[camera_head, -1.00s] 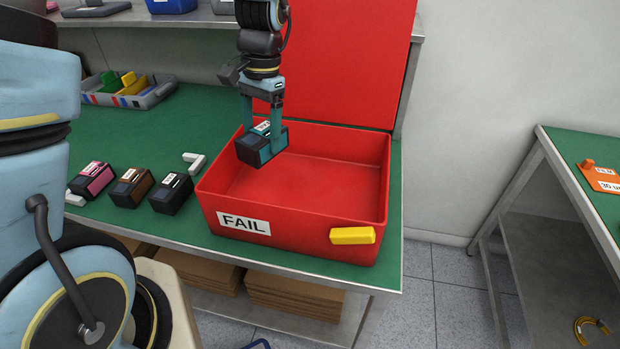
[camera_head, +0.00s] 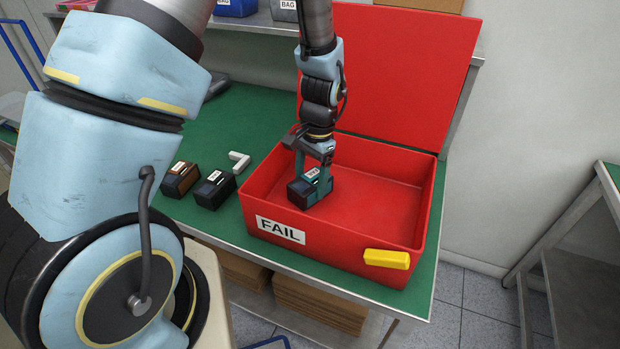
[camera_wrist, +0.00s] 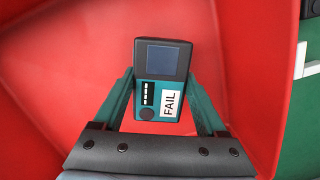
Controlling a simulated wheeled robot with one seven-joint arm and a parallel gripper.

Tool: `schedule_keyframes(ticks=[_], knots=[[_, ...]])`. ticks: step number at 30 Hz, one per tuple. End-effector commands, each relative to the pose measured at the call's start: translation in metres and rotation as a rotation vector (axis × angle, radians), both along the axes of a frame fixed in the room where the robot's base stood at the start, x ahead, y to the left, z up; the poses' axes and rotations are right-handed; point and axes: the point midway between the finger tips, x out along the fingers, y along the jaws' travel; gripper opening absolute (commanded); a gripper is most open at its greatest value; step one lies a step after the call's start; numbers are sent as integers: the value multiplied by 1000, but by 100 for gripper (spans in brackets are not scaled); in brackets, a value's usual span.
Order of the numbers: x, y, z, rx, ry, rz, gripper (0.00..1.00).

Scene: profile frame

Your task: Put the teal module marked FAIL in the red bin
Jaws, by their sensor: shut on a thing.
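The teal module (camera_head: 310,189) has a dark end and a white label. In the wrist view the module (camera_wrist: 160,92) shows a dark screen, a round knob and a label reading FAIL. My gripper (camera_head: 314,177) is shut on it, with one finger on each side. The red bin (camera_head: 341,246) stands on the green bench with its lid raised and a FAIL label on its front. The module is inside the bin's opening near its left side, tilted in the head view. I cannot tell whether it touches the floor of the bin (camera_wrist: 60,90).
A black module (camera_head: 214,190) and a brown-topped module (camera_head: 180,179) sit on the bench left of the bin. A white L-shaped piece (camera_head: 239,162) lies behind them. A yellow latch (camera_head: 387,259) juts from the bin's front. The right side of the bin's interior is clear.

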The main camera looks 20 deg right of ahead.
Motion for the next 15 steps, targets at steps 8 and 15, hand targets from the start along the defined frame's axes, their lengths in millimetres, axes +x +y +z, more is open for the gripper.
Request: schedule_keyframes(ticks=[8, 15], knots=[[0, 0, -3, 0, 0, 0, 6], [0, 0, -2, 0, 0, 0, 100]])
